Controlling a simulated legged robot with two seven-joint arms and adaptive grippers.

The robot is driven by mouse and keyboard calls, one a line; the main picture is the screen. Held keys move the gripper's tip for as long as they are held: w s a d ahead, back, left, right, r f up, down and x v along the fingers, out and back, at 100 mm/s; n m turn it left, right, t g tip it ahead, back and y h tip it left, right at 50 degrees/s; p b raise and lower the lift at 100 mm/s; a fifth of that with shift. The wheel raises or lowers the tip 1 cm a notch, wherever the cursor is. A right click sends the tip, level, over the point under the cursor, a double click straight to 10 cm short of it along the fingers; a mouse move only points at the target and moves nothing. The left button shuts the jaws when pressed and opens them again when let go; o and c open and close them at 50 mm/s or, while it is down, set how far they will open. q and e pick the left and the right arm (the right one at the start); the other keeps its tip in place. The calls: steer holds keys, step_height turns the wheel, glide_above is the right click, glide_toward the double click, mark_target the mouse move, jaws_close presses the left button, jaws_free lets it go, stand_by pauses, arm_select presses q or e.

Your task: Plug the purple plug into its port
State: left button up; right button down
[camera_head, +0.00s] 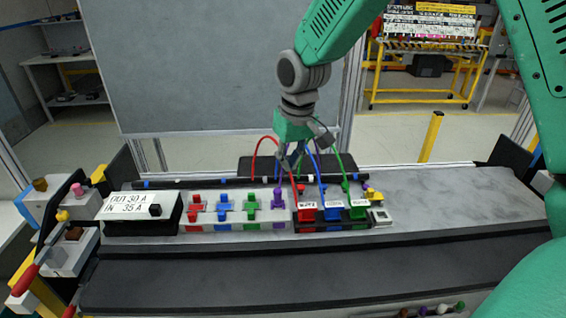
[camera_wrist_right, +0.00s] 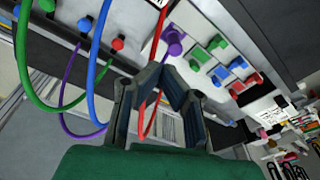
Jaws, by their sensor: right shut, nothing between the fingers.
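A purple connector (camera_head: 277,198) stands upright at the right end of a row of coloured connectors on the pale module. It shows as a round purple piece in the right wrist view (camera_wrist_right: 174,42), just beyond the fingertips. A purple cable (camera_wrist_right: 68,88) hangs in a loop left of the fingers in that view. I cannot tell which purple piece it joins. My right gripper (camera_head: 289,163) is above and behind the purple connector, pointing down. Its fingers (camera_wrist_right: 166,72) are shut and empty, and a red cable passes close by. My left gripper is out of view.
Red (camera_head: 264,143), blue (camera_head: 317,165) and green (camera_head: 341,163) cables arch close around my right gripper. Labelled red, blue and green blocks (camera_head: 333,213) sit right of the purple connector. A white sign box (camera_head: 139,205) stands left. The grey bench top (camera_head: 440,200) at right is clear.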

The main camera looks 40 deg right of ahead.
mark_target(278, 190)
steer(key=f+n, duration=0.1)
steer(key=n, duration=0.1)
steer(key=a+f+n+t+b, duration=0.1)
steer(key=f+n, duration=0.1)
steer(key=a+f+n+y+b, duration=0.1)
steer(key=f, duration=0.1)
steer(key=shift+w+a+f+n+t, duration=0.1)
steer(key=shift+w+f+n+t, duration=0.05)
steer(key=shift+w+n+t, duration=0.2)
steer(key=shift+w+f+b, duration=0.1)
steer(key=shift+f+b, duration=0.3)
steer(key=shift+b, duration=0.15)
steer(key=shift+d+r, duration=0.1)
steer(key=shift+d, duration=0.1)
step_height(278, 190, up, 3)
steer(key=p, duration=0.3)
steer(key=shift+a, duration=0.15)
steer(key=shift+r, duration=0.3)
steer(key=v, duration=1.1)
